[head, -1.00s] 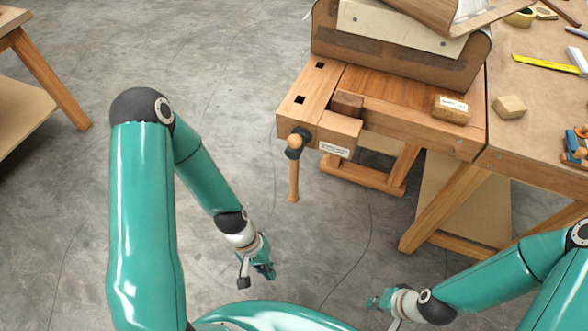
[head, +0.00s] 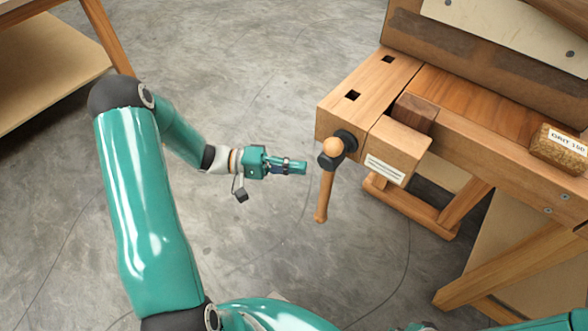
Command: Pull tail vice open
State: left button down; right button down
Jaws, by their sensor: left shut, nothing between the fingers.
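The tail vice (head: 397,150) is a light wooden block with a white label, at the front left corner of the workbench (head: 350,100). A dark wooden block (head: 415,112) sits just behind it. The vice handle (head: 324,196) is a wooden bar with a round knob, hanging down from a black screw hub (head: 341,143). My left gripper (head: 303,168) is shut and empty. It points right at the handle and looks a short way to its left, apart from it. My right gripper is out of view.
A cork block (head: 560,149) with a grit label lies on the bench at right. A large form with a pale panel (head: 510,30) stands at the back of the bench. Another wooden table (head: 60,80) is at upper left. The floor around my left gripper is clear.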

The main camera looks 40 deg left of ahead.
pick_arm(q)
jog(key=x, duration=0.7)
jog(key=s, duration=0.2)
jog(key=s+d, duration=0.1)
jog(key=s, duration=0.1)
jog(key=shift+f, duration=0.1)
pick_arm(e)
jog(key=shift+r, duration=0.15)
pick_arm(q)
jog(key=shift+s, duration=0.1)
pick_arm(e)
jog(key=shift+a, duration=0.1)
